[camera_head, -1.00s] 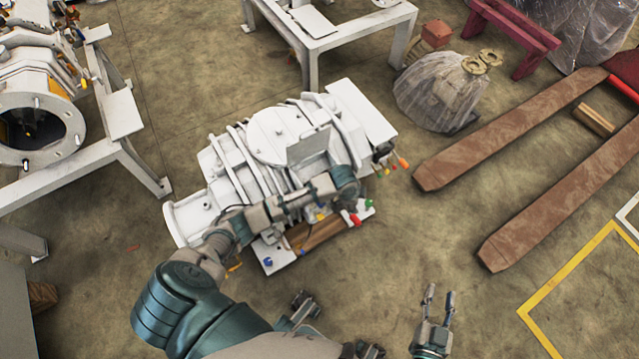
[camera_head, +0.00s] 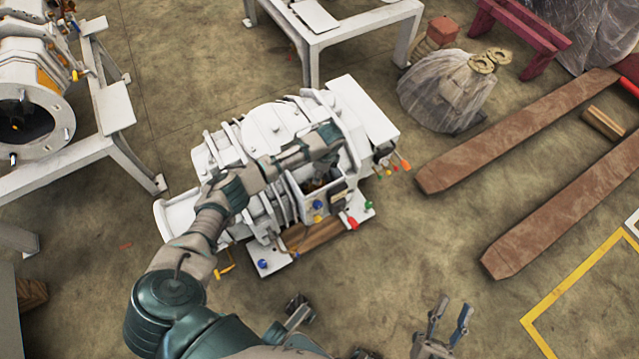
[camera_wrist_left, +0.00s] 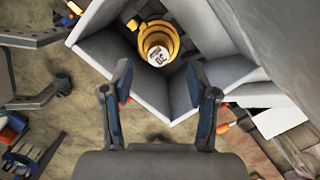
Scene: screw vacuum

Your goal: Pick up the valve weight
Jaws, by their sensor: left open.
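The valve weight, a yellow cylinder (camera_wrist_left: 160,42) with a pale marked top, stands inside an open white box in the left wrist view. The box (camera_head: 327,203) is on the near side of the white vacuum pump (camera_head: 268,128) in the head view. My left gripper (camera_wrist_left: 160,72) is open and empty, with its fingers apart at the near edge of the box and the weight beyond, between them in the picture. In the head view my left arm hides part of the box and the weight cannot be made out. My right gripper (camera_head: 450,312) is open and empty above the floor at the bottom.
Coloured valve handles, such as a red one (camera_head: 352,223), stick out near the box. A white frame table (camera_head: 345,20) stands behind, and a wrapped bundle (camera_head: 445,92) and brown forks (camera_head: 520,130) lie to the right.

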